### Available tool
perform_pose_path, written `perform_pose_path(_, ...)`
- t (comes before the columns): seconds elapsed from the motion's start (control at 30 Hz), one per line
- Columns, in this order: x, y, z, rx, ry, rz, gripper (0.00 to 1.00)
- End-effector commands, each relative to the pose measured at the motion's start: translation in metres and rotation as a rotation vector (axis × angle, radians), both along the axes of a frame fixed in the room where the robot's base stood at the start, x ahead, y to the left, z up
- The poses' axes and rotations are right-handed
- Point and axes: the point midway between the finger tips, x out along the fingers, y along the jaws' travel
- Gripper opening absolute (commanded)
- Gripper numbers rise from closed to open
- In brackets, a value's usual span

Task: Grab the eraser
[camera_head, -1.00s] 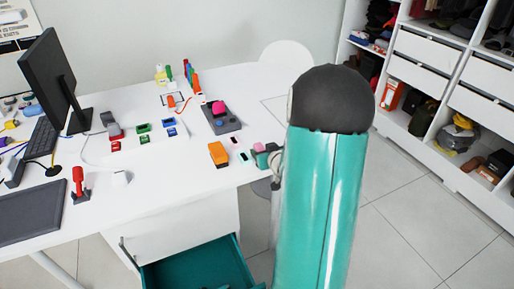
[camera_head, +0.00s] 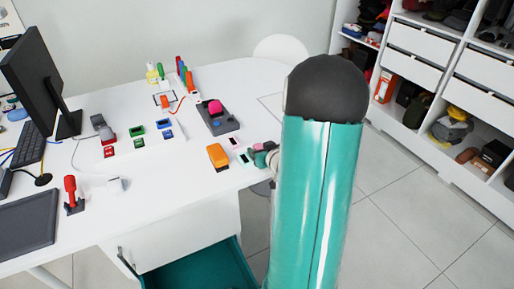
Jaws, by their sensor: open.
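Small flat pieces lie near the desk's right edge: a pinkish one (camera_head: 234,143) and a pale one with a dark rim (camera_head: 243,159). An orange block with a dark base (camera_head: 217,155) lies just left of them. I cannot tell for sure which of these is the eraser. My gripper (camera_head: 261,156) is small in view, at the desk's right edge, just right of the flat pieces. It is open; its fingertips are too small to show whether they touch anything. My teal arm stands in front and hides part of the area behind it.
The white desk (camera_head: 130,207) holds a monitor (camera_head: 42,80), a red-handled object (camera_head: 71,192), coloured blocks and a grey device with a pink knob (camera_head: 217,115). A teal drawer (camera_head: 205,266) stands open below. Shelves (camera_head: 440,80) line the right wall.

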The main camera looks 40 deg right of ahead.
Motion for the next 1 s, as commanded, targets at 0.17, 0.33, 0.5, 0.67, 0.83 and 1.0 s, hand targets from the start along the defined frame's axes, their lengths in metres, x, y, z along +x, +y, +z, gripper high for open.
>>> perform_pose_path(0.17, -0.0029, -0.0003, -0.0013, 0.0, 0.0, 0.0, 0.57)
perform_pose_path(0.33, -0.0042, 0.0, -0.0013, 0.0, 0.0, 0.001, 0.57)
perform_pose_path(0.5, -0.0046, 0.0, -0.0013, 0.0, 0.0, 0.001, 0.3)
perform_pose_path(0.67, -0.0042, 0.0002, -0.0016, 0.001, 0.001, 0.001, 0.1)
perform_pose_path(0.83, -0.0035, 0.0001, -0.0018, 0.001, 0.001, 0.001, 0.09)
perform_pose_path(1.0, -0.0014, 0.0003, -0.0001, 0.001, 0.002, 0.0, 0.09)
